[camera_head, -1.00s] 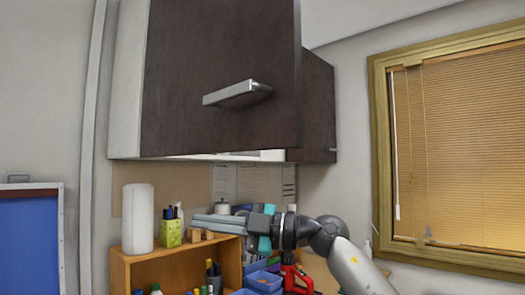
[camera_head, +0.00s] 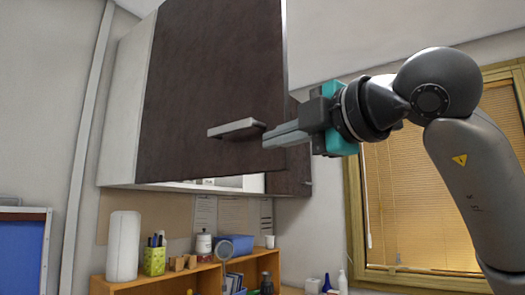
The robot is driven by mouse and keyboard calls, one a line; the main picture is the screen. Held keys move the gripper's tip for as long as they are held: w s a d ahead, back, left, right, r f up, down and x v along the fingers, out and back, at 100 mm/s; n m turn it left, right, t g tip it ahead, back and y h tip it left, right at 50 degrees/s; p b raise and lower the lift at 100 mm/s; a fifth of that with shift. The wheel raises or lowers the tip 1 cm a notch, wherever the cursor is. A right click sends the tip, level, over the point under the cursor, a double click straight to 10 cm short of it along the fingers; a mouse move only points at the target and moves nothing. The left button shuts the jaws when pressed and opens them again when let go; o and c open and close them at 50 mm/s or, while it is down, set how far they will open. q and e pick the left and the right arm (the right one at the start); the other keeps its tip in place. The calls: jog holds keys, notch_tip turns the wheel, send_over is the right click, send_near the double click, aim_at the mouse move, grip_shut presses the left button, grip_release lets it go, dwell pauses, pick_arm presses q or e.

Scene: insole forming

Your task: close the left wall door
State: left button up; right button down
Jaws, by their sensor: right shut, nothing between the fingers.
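The left wall door (camera_head: 215,85) is a dark brown cabinet door high on the wall. It stands partly open, angled out from the white cabinet body (camera_head: 125,105), and pale contents show below its lower edge. Its silver bar handle (camera_head: 233,128) is near the bottom. My right gripper (camera_head: 267,138) comes in from the right, shut and empty. Its fingertips are at the door's lower right part, just right of the handle; I cannot tell whether they touch the door. My left gripper is not in view.
A second dark door (camera_head: 290,178) is behind at the right. Below is a wooden shelf (camera_head: 195,270) with a white roll (camera_head: 123,245), a green pen holder (camera_head: 154,261) and a blue bin (camera_head: 236,244). A window with blinds (camera_head: 420,205) is at the right.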

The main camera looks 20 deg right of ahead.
aim_at(262, 152)
jog(key=w+p, duration=0.3)
jog(key=w, duration=0.6)
jog(key=shift+w+a, duration=0.15)
jog(key=shift+w+d+p, duration=0.25)
jog(key=shift+p, duration=0.05)
jog(key=shift+d, duration=0.1)
